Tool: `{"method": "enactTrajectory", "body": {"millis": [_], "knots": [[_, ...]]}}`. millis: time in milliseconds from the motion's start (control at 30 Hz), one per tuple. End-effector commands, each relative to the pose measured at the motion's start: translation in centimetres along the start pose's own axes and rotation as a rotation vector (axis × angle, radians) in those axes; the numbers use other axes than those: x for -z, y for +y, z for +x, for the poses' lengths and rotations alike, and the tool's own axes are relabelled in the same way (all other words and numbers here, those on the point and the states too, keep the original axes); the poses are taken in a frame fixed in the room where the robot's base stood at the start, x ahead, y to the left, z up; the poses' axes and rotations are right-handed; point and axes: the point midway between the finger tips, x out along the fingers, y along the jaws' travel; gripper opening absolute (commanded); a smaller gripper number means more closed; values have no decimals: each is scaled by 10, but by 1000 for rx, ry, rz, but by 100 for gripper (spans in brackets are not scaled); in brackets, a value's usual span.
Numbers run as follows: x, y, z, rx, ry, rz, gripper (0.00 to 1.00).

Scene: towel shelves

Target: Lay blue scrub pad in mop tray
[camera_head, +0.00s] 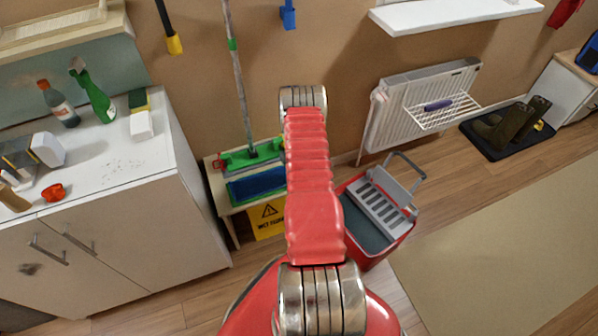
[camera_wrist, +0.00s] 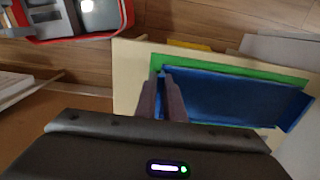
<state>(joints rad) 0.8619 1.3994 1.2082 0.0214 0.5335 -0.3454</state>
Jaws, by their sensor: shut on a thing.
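The blue scrub pad (camera_wrist: 235,92) is a flat blue rectangle in the wrist view. My gripper (camera_wrist: 165,82) is shut on its left end. A green edge (camera_wrist: 215,63), seemingly of the mop tray, shows along the pad's far side. I cannot tell whether the pad touches the tray. In the head view the dark blue pad (camera_head: 257,185) shows on the pale low bench (camera_head: 225,185), with green around it. My gripper is hidden behind my red arm there.
A green mop head (camera_head: 250,155) lies behind the pad on the bench. A yellow wet-floor sign (camera_head: 268,220) stands below. A white cabinet (camera_head: 110,240) with bottles stands left.

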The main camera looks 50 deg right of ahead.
Motion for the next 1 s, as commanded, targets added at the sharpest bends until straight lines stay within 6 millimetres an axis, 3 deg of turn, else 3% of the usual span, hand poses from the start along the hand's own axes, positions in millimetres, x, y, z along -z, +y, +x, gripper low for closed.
{"method": "enactTrajectory", "body": {"millis": [467,500,800,1000], "knots": [[0,0,4,0,0,0,0],[0,0,4,0,0,0,9],[0,0,4,0,0,0,30],[0,0,4,0,0,0,30]]}}
